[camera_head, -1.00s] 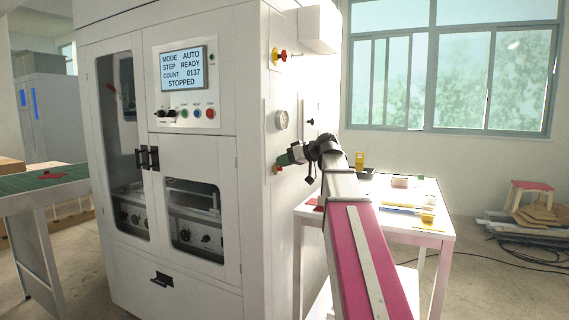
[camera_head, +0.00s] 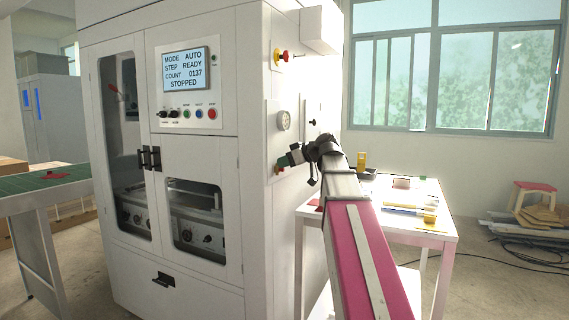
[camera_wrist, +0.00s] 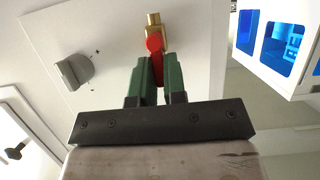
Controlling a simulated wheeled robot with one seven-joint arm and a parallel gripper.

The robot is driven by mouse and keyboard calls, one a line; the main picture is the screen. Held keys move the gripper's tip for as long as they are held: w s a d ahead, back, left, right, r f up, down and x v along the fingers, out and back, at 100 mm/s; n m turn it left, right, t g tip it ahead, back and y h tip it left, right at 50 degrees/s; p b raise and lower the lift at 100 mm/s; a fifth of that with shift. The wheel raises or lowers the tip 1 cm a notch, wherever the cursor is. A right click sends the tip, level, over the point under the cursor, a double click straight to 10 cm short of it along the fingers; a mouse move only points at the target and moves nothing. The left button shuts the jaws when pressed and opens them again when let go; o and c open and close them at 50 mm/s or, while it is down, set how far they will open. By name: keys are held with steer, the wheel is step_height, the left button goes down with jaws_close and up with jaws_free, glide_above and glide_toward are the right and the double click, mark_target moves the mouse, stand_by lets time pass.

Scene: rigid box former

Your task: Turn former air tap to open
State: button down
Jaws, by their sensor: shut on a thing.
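The air tap, with a red handle (camera_wrist: 154,44) and a brass body (camera_wrist: 153,20), sits on a pale plate on the side of the white former. In the wrist view my gripper (camera_wrist: 154,62) has its two green fingers closed around the red handle. The handle runs down between the fingers, and its lower part is partly hidden. In the head view my gripper (camera_head: 287,159) reaches the machine's side just below the round gauge (camera_head: 284,121). Only a small red and brass part of the tap (camera_head: 279,169) shows there. The handle's exact angle is hard to read.
The former's front display (camera_head: 186,70) reads STOPPED. Red and yellow buttons (camera_head: 280,56) sit higher on the side. A white table (camera_head: 440,232) with small items stands behind my arm at right. A green-topped conveyor (camera_head: 40,190) is at left. A grey knob-like part (camera_wrist: 73,71) is beside the tap.

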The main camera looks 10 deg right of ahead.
steer(key=c, duration=1.2)
jaws_free()
steer(key=v, duration=1)
steer(key=shift+s+d+r, duration=0.2)
steer(key=shift+s+d, duration=0.05)
